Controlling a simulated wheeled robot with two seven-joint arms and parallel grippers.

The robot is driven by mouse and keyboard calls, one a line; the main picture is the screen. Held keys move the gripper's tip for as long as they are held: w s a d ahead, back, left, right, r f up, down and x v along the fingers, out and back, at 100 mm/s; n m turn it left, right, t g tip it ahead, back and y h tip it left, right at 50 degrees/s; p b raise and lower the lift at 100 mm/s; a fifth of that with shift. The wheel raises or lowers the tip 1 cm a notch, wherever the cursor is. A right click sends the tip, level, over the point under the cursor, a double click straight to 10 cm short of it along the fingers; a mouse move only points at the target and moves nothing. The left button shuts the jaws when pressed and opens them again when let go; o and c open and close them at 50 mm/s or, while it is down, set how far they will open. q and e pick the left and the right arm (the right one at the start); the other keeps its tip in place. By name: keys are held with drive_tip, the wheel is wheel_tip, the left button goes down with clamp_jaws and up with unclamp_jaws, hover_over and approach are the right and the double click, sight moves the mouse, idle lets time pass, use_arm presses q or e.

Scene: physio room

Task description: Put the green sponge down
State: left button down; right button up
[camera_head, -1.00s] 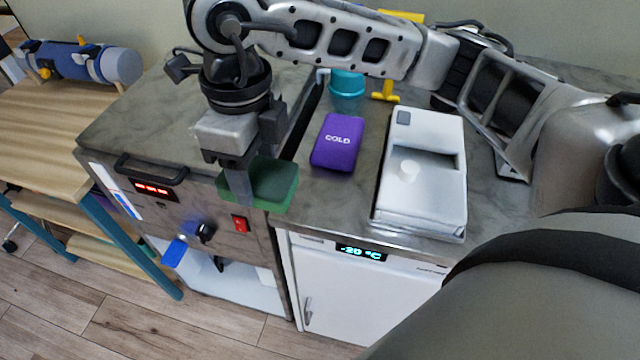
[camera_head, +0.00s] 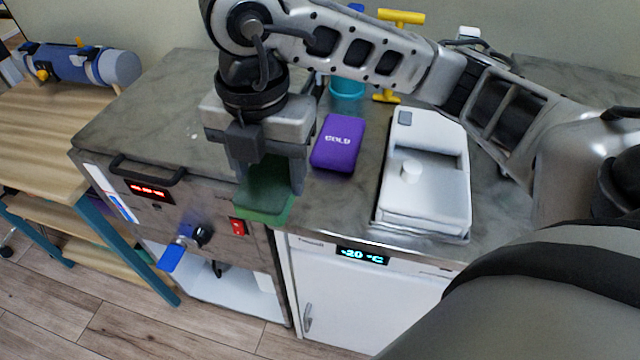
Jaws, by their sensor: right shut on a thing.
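The green sponge (camera_head: 264,195) is in my right gripper (camera_head: 270,185), in the middle left of the head view. The gripper points down, with a finger on either side of the sponge, and is shut on it. The sponge shows at the front edge of the grey counter, over the front of the metal unit with the red display. I cannot tell whether it touches the surface. My left gripper is not in view.
A purple cold pack (camera_head: 338,143) lies just right of the gripper. A white device (camera_head: 425,175) stands further right, with a teal cup (camera_head: 347,88) and a yellow T-shaped handle (camera_head: 388,97) behind. The metal unit's top (camera_head: 150,120) is clear on the left.

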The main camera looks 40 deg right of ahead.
drive_tip(key=d, duration=0.1)
drive_tip(key=d+f, duration=0.1)
drive_tip(key=d, duration=0.1)
drive_tip(key=w+d+f, duration=0.1)
drive_tip(key=shift+d+f, duration=0.15)
drive_tip(key=shift+d, duration=0.1)
drive_tip(key=d+f, duration=0.1)
drive_tip(key=f, duration=0.1)
drive_tip(key=w+d+f, duration=0.1)
drive_tip(key=d+f, duration=0.1)
drive_tip(key=shift+d, duration=0.15)
drive_tip(key=shift+d+f, duration=0.35)
drive_tip(key=shift+f, duration=0.1)
drive_tip(key=f, duration=0.3)
drive_tip(key=shift+w+d, duration=0.1)
drive_tip(key=shift+d, duration=0.3)
drive_tip(key=shift+f, duration=0.35)
